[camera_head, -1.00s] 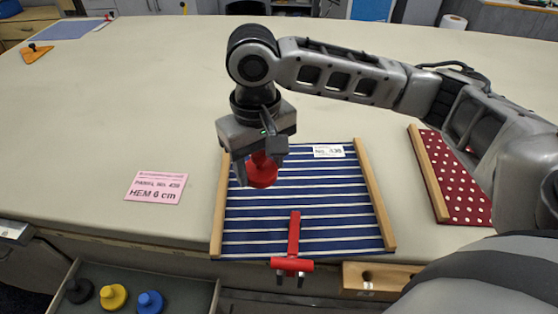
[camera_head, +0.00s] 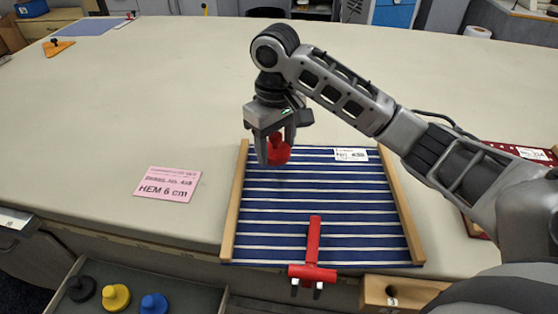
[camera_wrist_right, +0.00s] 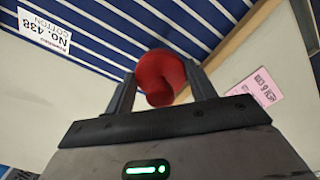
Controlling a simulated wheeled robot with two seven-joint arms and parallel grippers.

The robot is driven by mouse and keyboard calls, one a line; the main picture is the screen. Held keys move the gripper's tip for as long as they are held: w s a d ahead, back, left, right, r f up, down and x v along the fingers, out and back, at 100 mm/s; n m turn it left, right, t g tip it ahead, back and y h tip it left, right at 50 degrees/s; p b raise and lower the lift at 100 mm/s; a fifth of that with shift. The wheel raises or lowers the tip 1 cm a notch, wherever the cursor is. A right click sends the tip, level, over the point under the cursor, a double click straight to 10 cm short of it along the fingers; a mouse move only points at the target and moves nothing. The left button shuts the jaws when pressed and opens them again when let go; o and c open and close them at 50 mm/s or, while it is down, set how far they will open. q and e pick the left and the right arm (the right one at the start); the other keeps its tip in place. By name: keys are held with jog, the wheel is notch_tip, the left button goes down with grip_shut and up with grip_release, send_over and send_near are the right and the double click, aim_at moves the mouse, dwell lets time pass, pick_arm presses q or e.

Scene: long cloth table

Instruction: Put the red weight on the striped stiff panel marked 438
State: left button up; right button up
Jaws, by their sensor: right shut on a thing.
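The red weight (camera_head: 278,151) is held between the fingers of my right gripper (camera_head: 276,146), above the upper left part of the striped panel. The weight also shows in the right wrist view (camera_wrist_right: 160,76), between the two fingers. The striped panel (camera_head: 320,205) is navy with white stripes and has wooden strips along its left and right edges. Its white label (camera_head: 351,154) reads No. 438 in the wrist view (camera_wrist_right: 44,30). The exact gap between weight and panel is hard to tell. My left gripper is not in view.
A red clamp (camera_head: 314,255) grips the panel's front edge. A pink card (camera_head: 168,184) reading HEM 6 cm lies left of it. A red dotted panel (camera_head: 528,152) is partly behind my right arm. A drawer holds black (camera_head: 81,288), yellow (camera_head: 115,297) and blue (camera_head: 153,303) weights.

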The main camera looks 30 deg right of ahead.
aim_at(279, 157)
jog(key=shift+w+d+f, duration=0.2)
jog(key=shift+d+f, duration=0.05)
jog(key=shift+f, duration=0.05)
jog(key=f, duration=0.3)
jog(key=shift+w+d+f, duration=0.2)
jog(key=shift+f, duration=0.15)
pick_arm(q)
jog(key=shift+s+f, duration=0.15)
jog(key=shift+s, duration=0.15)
pick_arm(e)
jog(key=o, duration=1.3)
jog(key=shift+f, duration=0.1)
